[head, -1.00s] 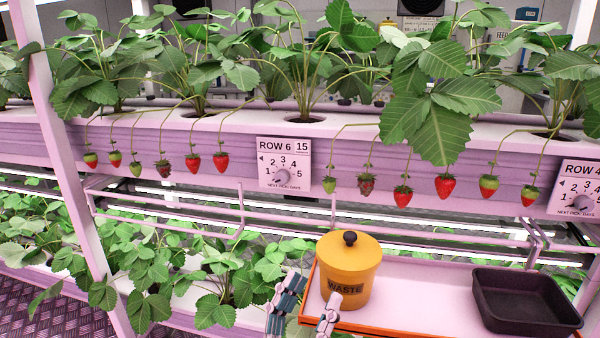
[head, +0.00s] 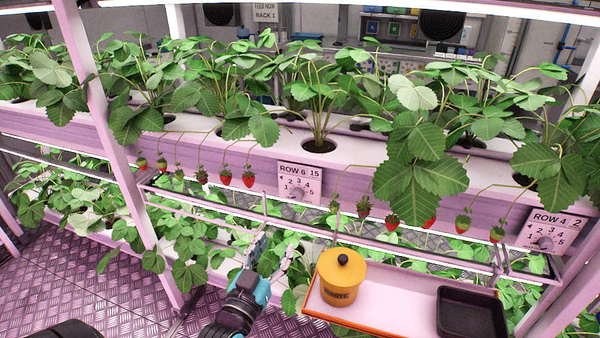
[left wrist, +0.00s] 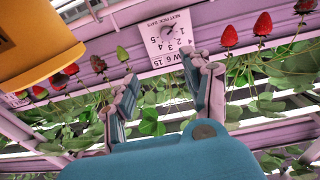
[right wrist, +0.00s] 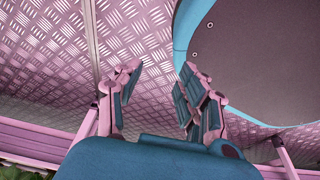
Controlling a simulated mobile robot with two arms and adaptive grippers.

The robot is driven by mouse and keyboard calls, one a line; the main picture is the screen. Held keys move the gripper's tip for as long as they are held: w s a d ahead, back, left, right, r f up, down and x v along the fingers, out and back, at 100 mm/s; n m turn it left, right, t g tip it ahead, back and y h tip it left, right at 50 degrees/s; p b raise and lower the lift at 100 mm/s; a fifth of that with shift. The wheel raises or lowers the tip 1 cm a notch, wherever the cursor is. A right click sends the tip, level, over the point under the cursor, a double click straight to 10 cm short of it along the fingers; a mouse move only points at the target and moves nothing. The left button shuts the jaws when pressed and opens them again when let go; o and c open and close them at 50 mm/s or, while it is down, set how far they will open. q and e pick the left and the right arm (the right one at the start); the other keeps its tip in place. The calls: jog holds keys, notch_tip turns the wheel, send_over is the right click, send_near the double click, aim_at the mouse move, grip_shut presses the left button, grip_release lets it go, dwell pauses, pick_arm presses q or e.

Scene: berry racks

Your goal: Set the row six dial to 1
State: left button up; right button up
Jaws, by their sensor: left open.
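The row six plate (head: 308,175) hangs on the pink gutter's front in the head view. It reads ROW 6 with 15 beside it and numbers 1 to 5 around a small round dial (head: 298,193). In the left wrist view the plate (left wrist: 160,52) and dial (left wrist: 168,29) appear upside down; which number the dial points at is too small to tell. My left gripper (head: 272,252) is open and empty, below and left of the plate in the head view, apart from the dial. My right gripper (right wrist: 158,75) is open and empty, seen only in the right wrist view, above the floor.
Strawberries hang either side of the plate, including a red one (head: 249,179). A yellow waste pot (head: 340,272) and a black bin (head: 471,312) stand on the tray (head: 400,278) at right. A ROW 4 plate (head: 547,232) is farther right. Rails run below the gutter.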

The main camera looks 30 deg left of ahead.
pick_arm(q)
jog(key=a+p, duration=0.1)
jog(key=g+p, duration=0.1)
send_near(296, 196)
jog(key=x, duration=0.9)
jog(key=shift+f, duration=0.1)
pick_arm(e)
jog(key=s+d+r+g, duration=0.1)
jog(key=s+d+g, duration=0.1)
jog(key=s, duration=0.5)
jog(key=shift+r+h, duration=0.25)
jog(key=shift+h, duration=0.05)
pick_arm(q)
jog(key=shift+c, duration=0.3)
jog(key=shift+d, duration=0.1)
grip_shut()
pick_arm(e)
jog(key=shift+r, duration=0.15)
